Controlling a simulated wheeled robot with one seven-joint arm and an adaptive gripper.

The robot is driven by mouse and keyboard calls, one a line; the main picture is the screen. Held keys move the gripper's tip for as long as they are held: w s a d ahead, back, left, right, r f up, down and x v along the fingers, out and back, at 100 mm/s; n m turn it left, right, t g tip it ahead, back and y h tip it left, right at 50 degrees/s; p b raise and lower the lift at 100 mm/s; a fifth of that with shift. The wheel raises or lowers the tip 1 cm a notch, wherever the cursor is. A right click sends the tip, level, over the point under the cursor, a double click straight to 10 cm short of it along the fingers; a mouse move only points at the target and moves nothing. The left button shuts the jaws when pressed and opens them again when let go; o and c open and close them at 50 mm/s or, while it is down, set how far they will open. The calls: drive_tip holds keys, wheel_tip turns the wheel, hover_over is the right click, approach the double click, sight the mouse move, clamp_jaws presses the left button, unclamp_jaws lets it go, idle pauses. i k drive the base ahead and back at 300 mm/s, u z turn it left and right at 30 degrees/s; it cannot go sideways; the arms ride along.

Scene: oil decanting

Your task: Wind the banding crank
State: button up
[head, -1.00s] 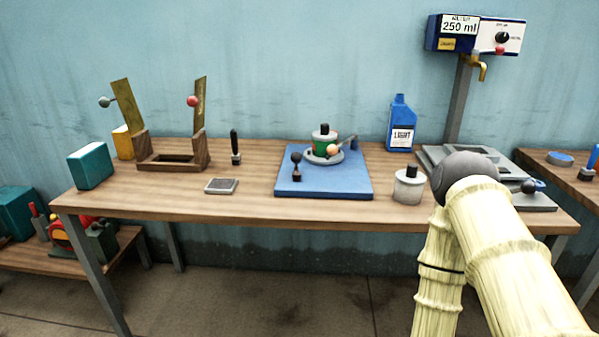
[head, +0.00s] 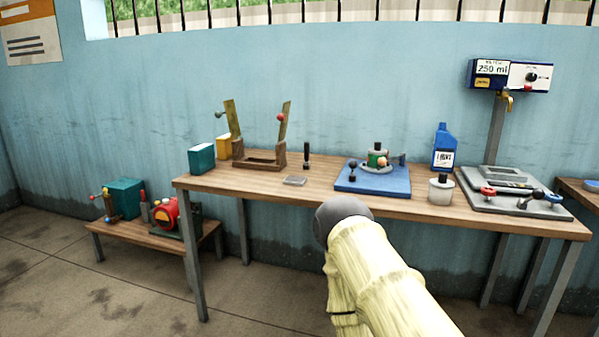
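A blue base plate (head: 395,188) lies on the wooden bench, right of its middle. A dark-knobbed lever (head: 352,166) stands at the plate's front left. My gripper is not in view; only my arm in a pale sleeve shows, in front of the bench.
A white pot (head: 440,191) and a blue bottle (head: 444,147) stand right of the plate, then a grey fixture (head: 510,204) below a wall dispenser (head: 508,75). A wooden cradle (head: 260,163) stands left. A low bench (head: 150,236) holds a red machine (head: 165,213).

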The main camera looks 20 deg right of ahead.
sight(353, 163)
drive_tip(key=u, duration=0.5)
drive_tip(key=i, duration=1.65)
drive_tip(key=z, duration=1.2)
drive_tip(key=i, duration=0.7)
drive_tip(key=z, duration=0.45)
